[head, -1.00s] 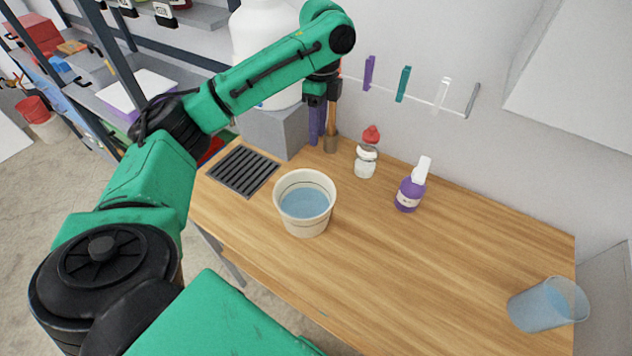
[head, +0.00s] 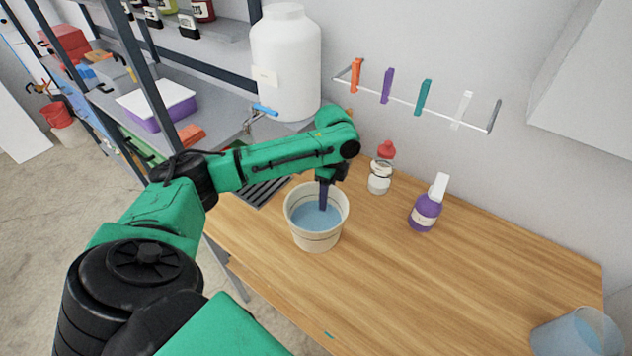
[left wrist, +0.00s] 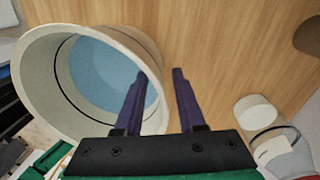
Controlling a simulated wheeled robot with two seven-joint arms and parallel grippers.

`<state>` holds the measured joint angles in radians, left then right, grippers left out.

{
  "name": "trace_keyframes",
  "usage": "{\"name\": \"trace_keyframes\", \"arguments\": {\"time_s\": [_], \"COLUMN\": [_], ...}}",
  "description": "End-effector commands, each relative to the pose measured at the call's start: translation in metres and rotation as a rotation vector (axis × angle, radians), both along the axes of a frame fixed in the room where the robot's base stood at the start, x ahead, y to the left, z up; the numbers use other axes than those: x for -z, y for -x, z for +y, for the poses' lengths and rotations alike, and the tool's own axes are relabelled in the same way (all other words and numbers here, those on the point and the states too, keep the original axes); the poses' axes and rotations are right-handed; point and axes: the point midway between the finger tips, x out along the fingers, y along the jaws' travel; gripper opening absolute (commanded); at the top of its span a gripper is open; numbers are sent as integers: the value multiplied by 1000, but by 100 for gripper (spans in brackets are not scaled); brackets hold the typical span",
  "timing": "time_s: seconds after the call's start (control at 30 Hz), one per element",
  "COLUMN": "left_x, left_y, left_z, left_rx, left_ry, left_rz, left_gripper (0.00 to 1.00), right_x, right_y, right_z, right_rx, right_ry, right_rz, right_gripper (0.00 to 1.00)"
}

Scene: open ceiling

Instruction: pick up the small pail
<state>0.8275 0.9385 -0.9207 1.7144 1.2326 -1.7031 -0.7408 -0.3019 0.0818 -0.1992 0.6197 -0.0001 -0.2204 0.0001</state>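The small pail (head: 314,241) is cream with dark bands and holds blue liquid. It stands upright on the wooden worktop. My left gripper (head: 323,204) points down at the pail's back right rim. In the left wrist view, the pail (left wrist: 38,95) fills the left side. The purple fingers of my left gripper (left wrist: 160,78) are apart with nothing clamped between them. One finger shows over the pail's inside, the other over the wood beyond the rim. How deep the fingertips reach is hard to tell. My right gripper is not in view.
A red-capped bottle (head: 380,176) and a purple bottle (head: 425,212) stand right of the pail. A clear blue cup (head: 577,335) is at the right front. A large white container (head: 286,65) stands behind. The worktop's right middle (head: 480,270) is clear.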

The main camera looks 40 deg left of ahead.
Motion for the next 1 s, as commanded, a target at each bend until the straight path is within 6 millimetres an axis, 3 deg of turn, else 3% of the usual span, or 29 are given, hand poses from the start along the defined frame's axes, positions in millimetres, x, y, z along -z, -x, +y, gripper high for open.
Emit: {"name": "trace_keyframes", "arguments": {"time_s": [0.13,0.17,0.23,0.27,1.0], "left_x": [1,1,0,0,0], "left_y": [0,0,0,0,0], "left_z": [0,0,0,0,0], "left_rx": [0,0,0,0,1], "left_ry": [0,0,1,1,1], "left_rz": [0,0,0,0,0], "left_gripper": [39,31,4,0,0], "right_x": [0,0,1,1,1], "right_y": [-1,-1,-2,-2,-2], "right_z": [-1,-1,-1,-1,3], "right_rx": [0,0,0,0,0], "right_ry": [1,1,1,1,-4], "right_rz": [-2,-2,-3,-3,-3], "right_gripper": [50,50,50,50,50]}}
